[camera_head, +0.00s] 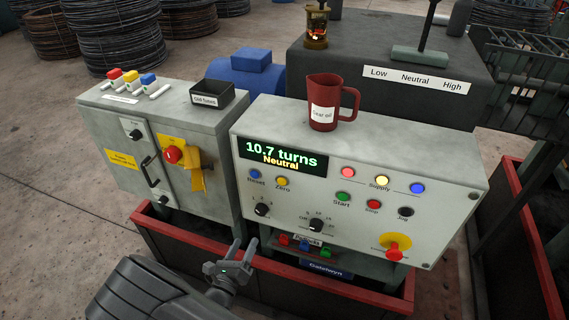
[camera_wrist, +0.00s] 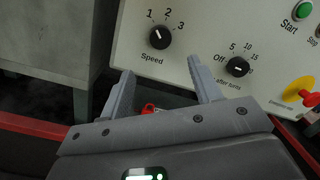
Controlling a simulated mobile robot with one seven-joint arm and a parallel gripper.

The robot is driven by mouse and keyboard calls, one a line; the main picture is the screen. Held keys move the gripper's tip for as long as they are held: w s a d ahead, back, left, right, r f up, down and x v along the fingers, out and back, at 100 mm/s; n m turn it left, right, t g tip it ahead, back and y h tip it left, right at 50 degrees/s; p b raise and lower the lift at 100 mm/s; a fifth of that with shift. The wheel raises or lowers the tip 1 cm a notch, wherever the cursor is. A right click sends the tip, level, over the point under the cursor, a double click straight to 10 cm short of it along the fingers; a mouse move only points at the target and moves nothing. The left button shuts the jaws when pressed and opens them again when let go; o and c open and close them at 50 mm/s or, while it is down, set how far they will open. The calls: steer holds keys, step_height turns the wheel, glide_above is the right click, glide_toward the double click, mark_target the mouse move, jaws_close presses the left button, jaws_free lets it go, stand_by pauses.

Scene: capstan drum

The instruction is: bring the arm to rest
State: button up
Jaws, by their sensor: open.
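My gripper (camera_head: 237,264) is open and empty, in front of the lower left part of the grey control panel (camera_head: 460,200). In the wrist view the two fingers of my gripper (camera_wrist: 165,92) stand apart below the speed knob (camera_wrist: 160,37) and the "after turns" knob (camera_wrist: 238,67). A small red thing shows between the fingers, mostly hidden. My forearm reaches in from the bottom of the head view. The display (camera_head: 283,155) reads "10.7 turns" and "Neutral".
A red-brown "Gear oil" jug (camera_head: 323,103) stands on the panel housing. A grey cabinet (camera_head: 125,165) with a red and yellow switch (camera_head: 173,155) is at left. A red-edged frame (camera_head: 330,302) runs below. Padlocks (camera_head: 304,245) sit under the panel. Open floor (camera_head: 50,220) lies at left.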

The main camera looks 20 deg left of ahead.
steer(key=w+d+r+m+g+h, duration=0.2)
steer(key=d+r+m+g+h, duration=0.15)
steer(key=d+r+m, duration=0.45)
steer(key=w+d+r+m+g+h, duration=0.4)
steer(key=d+m, duration=0.3)
steer(key=d, duration=0.4)
steer(key=w+d+r+m+g+h, duration=0.1)
steer(key=d+r+m+g+h, duration=0.2)
steer(key=d+r+m+g, duration=0.5)
steer(key=s+d+r+m+t+y, duration=0.2)
steer(key=s+d+r+m+y, duration=0.8)
steer(key=m, duration=1)
steer(key=shift+s+d+r, duration=1.75)
steer(key=shift+s+d, duration=0.8)
steer(key=shift+d, duration=0.75)
steer(key=shift+o, duration=0.4)
steer(key=shift+y, duration=0.25)
